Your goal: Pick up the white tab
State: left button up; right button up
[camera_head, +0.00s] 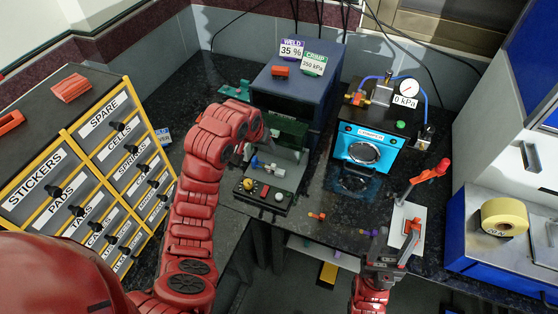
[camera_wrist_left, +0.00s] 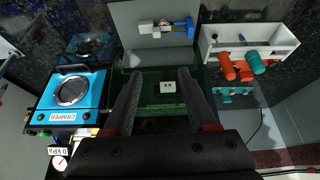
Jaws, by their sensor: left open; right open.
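A small white piece with dark marks (camera_wrist_left: 168,87), which looks like the white tab, lies on a dark green surface (camera_wrist_left: 150,110) in the left wrist view. It sits between the two fingers of my left gripper (camera_wrist_left: 160,73), with gaps on both sides. In the head view my left gripper (camera_head: 256,140) is at the front of the welding machine, and the tab cannot be made out there. My left gripper is open and empty. My right gripper (camera_head: 383,243) is open over the front edge of the counter, beside the white-based hand press.
The dark blue weld machine (camera_head: 290,88) stands behind my left gripper, the blue crimper (camera_head: 363,148) to its right. A labelled drawer cabinet (camera_head: 90,165) is at left. The hand press (camera_head: 407,222) stands near my right gripper. Yellow tape (camera_head: 503,217) lies at right.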

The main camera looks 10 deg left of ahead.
pick_arm(q)
jog(key=b, duration=0.8)
send_over(274, 164)
jog(key=s, duration=0.2)
jog(key=shift+g, duration=0.3)
jog(key=f, duration=1.1)
jog(key=shift+a+f, duration=0.35)
jog(key=shift+p+x, duration=0.45)
jog(key=shift+x, duration=1.7)
jog(key=shift+s, duration=0.1)
grip_shut()
